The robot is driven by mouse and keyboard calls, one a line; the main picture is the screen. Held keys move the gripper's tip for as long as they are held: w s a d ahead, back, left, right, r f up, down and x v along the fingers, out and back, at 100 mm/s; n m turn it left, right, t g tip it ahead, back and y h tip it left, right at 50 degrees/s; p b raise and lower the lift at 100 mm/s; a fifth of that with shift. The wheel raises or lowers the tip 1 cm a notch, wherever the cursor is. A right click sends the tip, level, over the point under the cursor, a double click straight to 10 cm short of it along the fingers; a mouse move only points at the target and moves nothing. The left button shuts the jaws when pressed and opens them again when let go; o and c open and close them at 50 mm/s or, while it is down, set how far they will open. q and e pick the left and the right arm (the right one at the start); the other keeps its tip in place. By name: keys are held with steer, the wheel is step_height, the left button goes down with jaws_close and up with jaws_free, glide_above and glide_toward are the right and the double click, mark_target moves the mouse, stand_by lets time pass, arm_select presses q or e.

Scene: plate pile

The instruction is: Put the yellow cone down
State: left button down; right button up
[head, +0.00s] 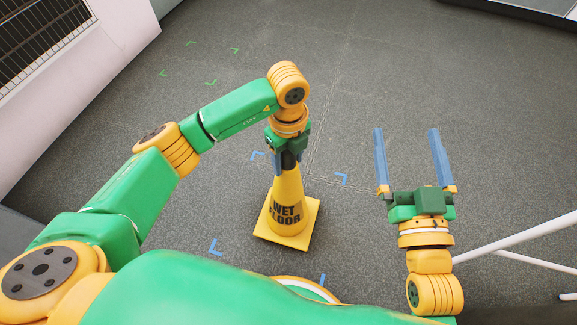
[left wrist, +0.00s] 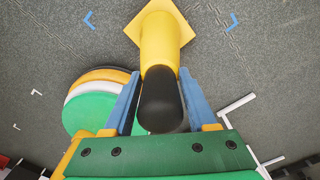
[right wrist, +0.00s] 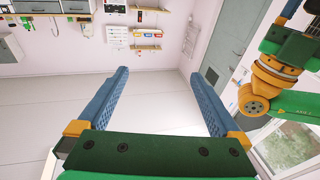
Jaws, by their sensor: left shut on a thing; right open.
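The yellow cone (head: 289,196), lettered "WET FLOOR", stands upright on a square base within the blue corner marks (head: 341,179) in the head view. Whether its base touches the floor I cannot tell. My left gripper (head: 287,163) is shut on its black top, which shows between the blue fingers in the left wrist view (left wrist: 161,100). My right gripper (head: 411,160) is open and empty, to the right of the cone. The right wrist view shows nothing between its fingers (right wrist: 160,103).
Green corner marks (head: 211,82) lie on the grey floor farther off to the upper left. White poles (head: 515,237) reach in at the right. A white wall with a dark grille (head: 40,45) stands at the upper left. The floor beyond the cone is clear.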

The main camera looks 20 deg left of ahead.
mark_target(288, 191)
arm_select(q)
step_height(288, 191, down, 2)
steer(key=shift+d+f+b, duration=0.1)
steer(key=shift+f+b, duration=0.15)
steer(key=shift+b, duration=0.35)
arm_select(e)
steer(key=s+r+t+y, duration=0.1)
steer(key=s+r+t, duration=0.1)
steer(key=r, duration=0.3)
steer(key=s+r+n+t+y, duration=0.1)
steer(key=s+r+t, duration=0.1)
steer(key=r+t, duration=0.2)
steer(key=shift+s+a+r+y, duration=0.2)
steer(key=shift+s+r+y, duration=0.15)
steer(key=shift+r+y, duration=0.05)
arm_select(q)
steer(key=shift+f, duration=0.1)
arm_select(e)
steer(key=shift+s+r, duration=0.1)
arm_select(q)
steer(key=shift+c, duration=1)
jaws_free()
arm_select(e)
steer(key=shift+s+y, duration=0.1)
steer(key=shift+y, duration=0.2)
